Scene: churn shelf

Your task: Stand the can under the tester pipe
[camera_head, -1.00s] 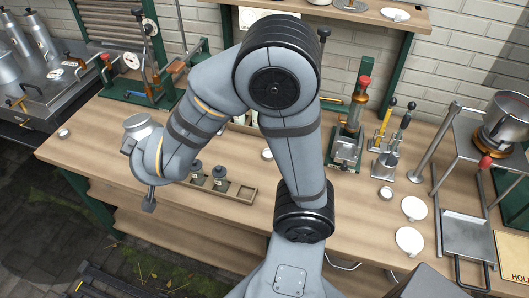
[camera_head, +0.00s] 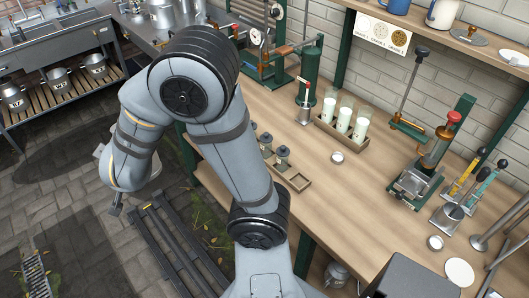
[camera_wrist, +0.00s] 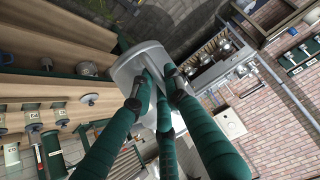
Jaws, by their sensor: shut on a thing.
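My gripper (camera_wrist: 152,85) shows in the wrist view, its green fingers closed on a grey metal can (camera_wrist: 128,70). The can is partly hidden by the fingers. The grip is held in the air, with the floor beyond it. I cannot tell for sure which fitting is the tester pipe. A green apparatus with a brass cylinder (camera_head: 278,66) stands at the back of the bench.
The wooden bench (camera_head: 345,205) carries a rack of milk glasses (camera_head: 343,115), a red-knobbed device (camera_head: 305,103) and a tray with small dark weights (camera_head: 283,155). Several metal cans (camera_head: 96,66) stand on a slatted shelf at left. A dark slatted rack (camera_head: 172,250) lies on the floor.

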